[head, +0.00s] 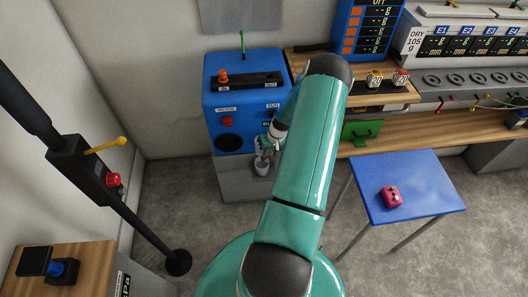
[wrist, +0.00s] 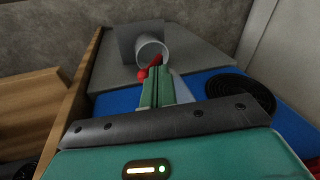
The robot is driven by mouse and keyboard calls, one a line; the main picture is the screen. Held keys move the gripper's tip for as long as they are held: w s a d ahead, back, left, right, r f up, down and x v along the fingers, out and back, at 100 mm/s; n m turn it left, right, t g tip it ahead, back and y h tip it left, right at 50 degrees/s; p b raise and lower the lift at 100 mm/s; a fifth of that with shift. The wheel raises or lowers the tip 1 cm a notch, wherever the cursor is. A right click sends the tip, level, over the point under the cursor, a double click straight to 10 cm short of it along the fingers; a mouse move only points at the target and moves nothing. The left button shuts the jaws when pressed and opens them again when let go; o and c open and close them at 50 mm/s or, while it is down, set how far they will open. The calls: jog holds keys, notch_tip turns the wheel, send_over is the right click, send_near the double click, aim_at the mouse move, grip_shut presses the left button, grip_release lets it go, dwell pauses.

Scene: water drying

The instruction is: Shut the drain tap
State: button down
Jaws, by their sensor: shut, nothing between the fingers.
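The drain tap is a small red lever with a rounded end (wrist: 143,74), low on the front of the blue machine (head: 222,99). In the wrist view the shut fingers of my gripper (wrist: 158,72) are right at the red lever and cover part of it. I cannot tell whether they touch it. A grey cup (wrist: 152,48) lies just beyond the tap. In the head view the cup (head: 262,168) stands below my gripper (head: 268,152). The tap is too small there to read its position.
A blue table (head: 430,190) with a pink device (head: 390,195) stands at the right. A workbench (head: 450,126) runs behind it. A dark post with a yellow lever (head: 106,145) stands at the left. Grey floor is clear between the post and the machine.

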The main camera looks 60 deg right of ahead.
jog(key=s+d+f+t+y, duration=0.3)
jog(key=f+t+y, duration=0.1)
jog(key=t+y, duration=0.2)
jog(key=shift+s+d+f+t, duration=0.2)
jog(key=shift+s+t, duration=0.15)
jog(key=shift+t, duration=0.35)
jog(key=shift+s+f, duration=0.2)
jog(key=shift+f, duration=0.1)
dwell(0.3)
